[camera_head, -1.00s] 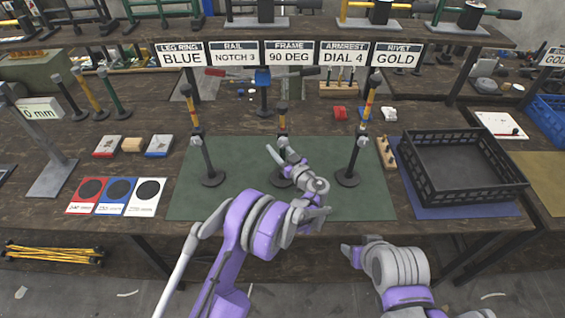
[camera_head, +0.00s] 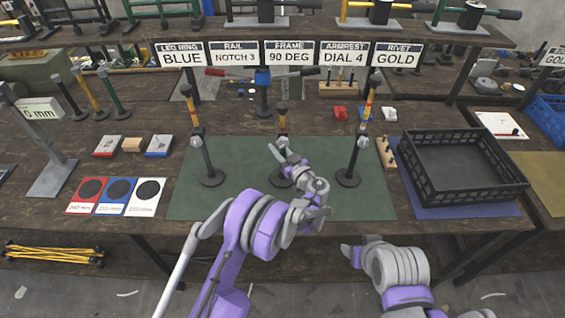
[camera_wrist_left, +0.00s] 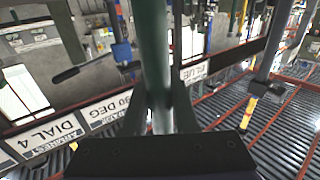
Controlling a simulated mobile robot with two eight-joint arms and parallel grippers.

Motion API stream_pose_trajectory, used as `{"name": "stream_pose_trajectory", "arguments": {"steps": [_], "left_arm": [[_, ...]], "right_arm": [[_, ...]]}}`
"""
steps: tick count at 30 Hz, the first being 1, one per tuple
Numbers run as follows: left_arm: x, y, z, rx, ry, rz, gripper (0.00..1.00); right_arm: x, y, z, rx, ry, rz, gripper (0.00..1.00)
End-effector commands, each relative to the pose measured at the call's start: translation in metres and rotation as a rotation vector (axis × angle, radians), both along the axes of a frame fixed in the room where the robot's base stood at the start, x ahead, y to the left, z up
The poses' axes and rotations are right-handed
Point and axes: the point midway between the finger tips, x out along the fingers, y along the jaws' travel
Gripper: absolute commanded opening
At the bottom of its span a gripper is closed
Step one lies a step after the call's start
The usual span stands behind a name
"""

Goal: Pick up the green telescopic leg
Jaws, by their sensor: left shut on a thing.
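Three tall legs stand on round dark bases on the green mat (camera_head: 240,205): left (camera_head: 206,160), middle (camera_head: 282,119) and right (camera_head: 356,155). Another green leg (camera_head: 113,93) stands back left beside a yellow and a dark one. My right gripper (camera_head: 350,254) is low at the front, its jaws unclear.
A black crate (camera_head: 465,195) stands on a blue mat at right. Red, blue and white cards (camera_head: 117,189) lie at left near a grey gauge stand (camera_head: 50,175). A row of signs (camera_head: 290,53) hangs behind. The mat's left front is clear.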

Motion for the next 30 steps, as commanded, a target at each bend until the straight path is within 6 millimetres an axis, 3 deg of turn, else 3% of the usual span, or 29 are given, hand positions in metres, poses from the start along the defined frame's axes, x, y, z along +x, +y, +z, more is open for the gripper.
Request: {"name": "stream_pose_trajectory", "arguments": {"steps": [22, 26, 30], "left_arm": [[0.0, 0.0, 0.003, 0.001, 0.0, 0.0, 0.0], [0.0, 0.0, 0.018, 0.001, -0.001, 0.0, 0.0], [0.0, 0.0, 0.046, 0.001, -0.001, 0.0, 0.0]], "right_arm": [[0.0, 0.0, 0.0, 0.0, 0.0, 0.0, 0.62], [0.0, 0.0, 0.0, 0.0, 0.0, 0.0, 0.62], [0.0, 0.0, 0.0, 0.0, 0.0, 0.0, 0.62]]}}
